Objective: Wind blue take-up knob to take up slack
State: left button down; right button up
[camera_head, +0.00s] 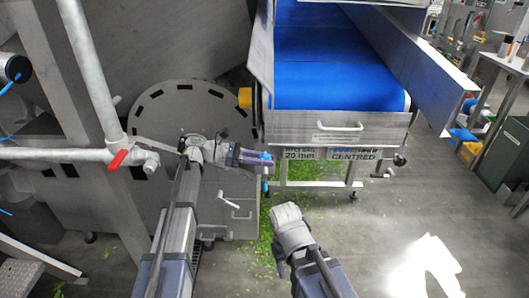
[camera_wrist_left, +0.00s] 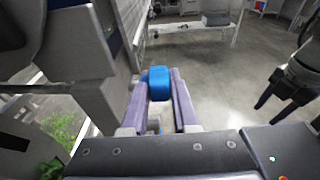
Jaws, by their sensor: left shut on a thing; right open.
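The blue take-up knob (camera_wrist_left: 158,83) sits between the fingertips of my left gripper (camera_wrist_left: 160,98), which is shut on it. In the head view my left gripper (camera_head: 262,160) reaches in from the left to the knob, just below the conveyor's left front corner. Only a little of the knob shows there, between the fingers. The conveyor's blue belt (camera_head: 325,85) lies above and behind. My right gripper (camera_wrist_left: 272,110) is open and empty, pointing down over bare floor in the left wrist view. In the head view its fingers are mostly hidden by its wrist.
Signs reading "20 mm" (camera_head: 300,154) and "CENTRED" (camera_head: 355,154) hang under the conveyor's front panel (camera_head: 320,126). A grey drum end (camera_head: 165,110) and a pipe with a red handle (camera_head: 118,160) stand left. Green scraps (camera_head: 262,245) litter the floor.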

pick_arm(q)
jog(key=y+p, duration=0.1)
jog(key=p, duration=0.1)
jog(key=y+p, duration=0.3)
jog(key=p, duration=0.2)
jog(key=shift+r+y, duration=0.3)
jog(key=shift+f+y+p, duration=0.2)
jog(key=shift+y+p, duration=0.6)
jog(key=shift+p, duration=0.3)
jog(key=shift+f, duration=0.1)
jog(key=c, duration=0.7)
grip_release()
